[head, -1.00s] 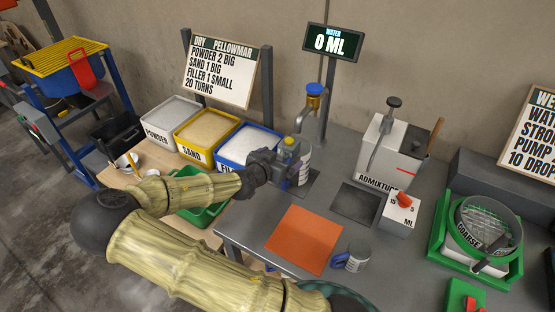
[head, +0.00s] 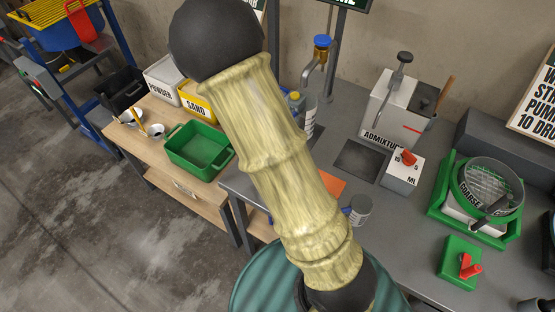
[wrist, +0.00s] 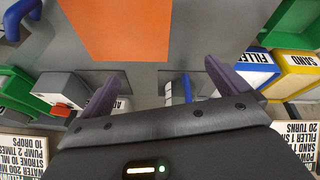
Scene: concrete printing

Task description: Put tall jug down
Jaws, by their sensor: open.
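The tall jug (head: 311,112) stands upright under the water tap on the grey bench in the head view, partly hidden behind my arm. In the wrist view my gripper (wrist: 161,70) is open, its two dark fingers wide apart with nothing clasped between them. A narrow white and blue shape (wrist: 169,93) shows beyond the fingers there; I cannot tell whether it is part of the jug. My gripper is hidden behind my arm in the head view.
An orange mat (head: 331,184) and a small jug (head: 361,209) are at the bench front. A dark pad (head: 360,158), the admixture dispenser (head: 386,112) and a green-framed sieve (head: 487,187) are to the right. A green tray (head: 197,149) sits on the wooden table at left.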

